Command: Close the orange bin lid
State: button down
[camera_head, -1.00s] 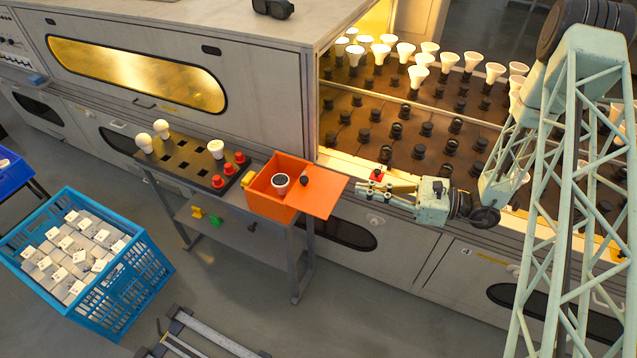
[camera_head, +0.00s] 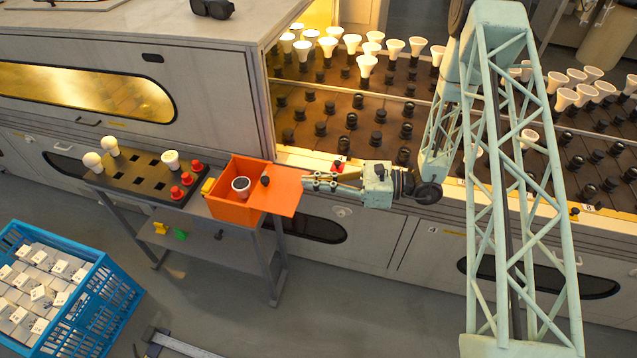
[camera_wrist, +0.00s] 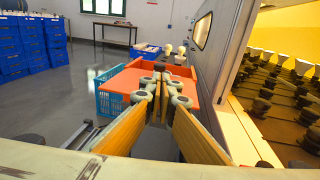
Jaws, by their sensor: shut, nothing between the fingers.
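The orange bin (camera_head: 233,212) stands at the right end of a small grey bench, with a white cup-like item with a dark top (camera_head: 240,188) inside. Its orange lid (camera_head: 284,196) is open, folded out to the right, with a black knob (camera_head: 265,181) on it. My gripper (camera_head: 306,182) is shut and empty, with its tips at the lid's right edge. I cannot tell whether they touch. In the wrist view my fingertips (camera_wrist: 160,76) are in front of the orange lid (camera_wrist: 190,86), hiding part of it.
The bench's black tray (camera_head: 140,173) holds white bulbs and red pieces, left of the bin. A yellow piece (camera_head: 207,186) sits beside the bin. A blue crate (camera_head: 100,310) is on the floor at lower left. The oven cabinet with rows of bulbs (camera_head: 350,105) stands behind my gripper.

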aim_at(280, 186)
jog(key=shift+w+a+f+b, duration=0.1)
jog(key=shift+w+a+b, duration=0.2)
jog(key=shift+a, duration=1.25)
jog(key=shift+w+a+f+b, duration=0.2)
jog(key=shift+a+b, duration=0.1)
jog(key=shift+a, duration=1.2)
jog(key=shift+w+a+f+b, duration=0.1)
jog(key=shift+w+a+b, duration=0.2)
jog(key=shift+a, duration=1.25)
